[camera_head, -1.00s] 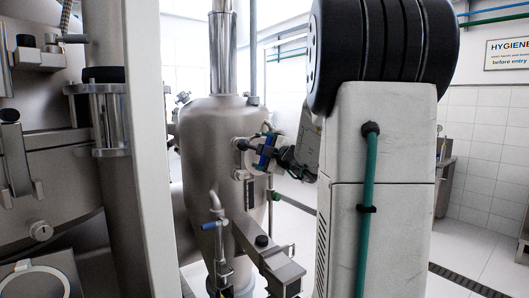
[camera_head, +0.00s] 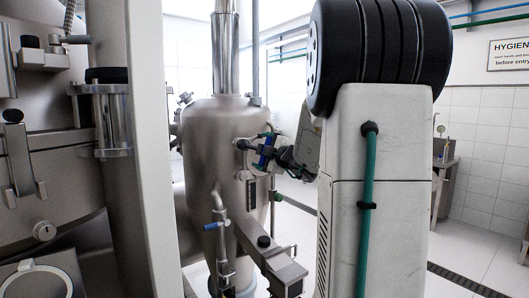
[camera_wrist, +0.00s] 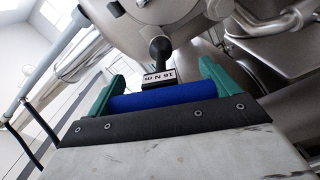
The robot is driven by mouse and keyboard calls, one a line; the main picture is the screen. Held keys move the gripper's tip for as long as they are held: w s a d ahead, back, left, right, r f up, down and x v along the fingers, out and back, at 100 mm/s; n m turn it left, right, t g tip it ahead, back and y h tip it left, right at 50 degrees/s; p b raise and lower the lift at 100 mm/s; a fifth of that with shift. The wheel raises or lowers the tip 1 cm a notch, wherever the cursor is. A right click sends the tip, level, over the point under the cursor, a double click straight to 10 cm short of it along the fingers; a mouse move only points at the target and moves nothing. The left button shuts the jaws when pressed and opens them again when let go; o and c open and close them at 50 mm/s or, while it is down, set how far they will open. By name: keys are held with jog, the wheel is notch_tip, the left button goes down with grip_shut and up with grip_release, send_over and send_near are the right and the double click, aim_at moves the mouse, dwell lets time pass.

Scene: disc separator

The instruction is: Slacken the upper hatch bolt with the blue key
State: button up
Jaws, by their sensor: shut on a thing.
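My gripper (camera_head: 268,152) is at the front of the steel vessel, at the height of its hatch. In the wrist view its green fingers (camera_wrist: 163,88) are shut on the blue handle of the key (camera_wrist: 165,98). The key's dark shaft and rounded black end rise from the handle, with a white "16 Nm" label. In the head view the blue key (camera_head: 265,154) shows small, its dark end reaching left to the vessel front near the upper hatch bolt (camera_head: 242,144). I cannot tell whether the key sits on the bolt. The hatch is mostly hidden by the gripper.
The steel vessel (camera_head: 207,140) has a pipe with a blue-handled valve (camera_head: 214,226) and a boxy steel arm (camera_head: 284,270) below the gripper. A pale post (camera_head: 148,150) and large machinery stand at left. Tiled floor is clear at right, by a sink.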

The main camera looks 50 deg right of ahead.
dwell(0.3)
jog(key=shift+n, duration=0.6)
jog(key=n, duration=0.4)
jog(key=shift+s+r, duration=0.1)
jog(key=shift+r, duration=0.05)
jog(key=c, duration=0.6)
jog(key=shift+o, duration=0.2)
jog(key=shift+n, duration=0.9)
jog(key=n, duration=0.3)
jog(key=shift+a+r, duration=0.1)
jog(key=n, duration=0.3)
jog(key=shift+n, duration=0.4)
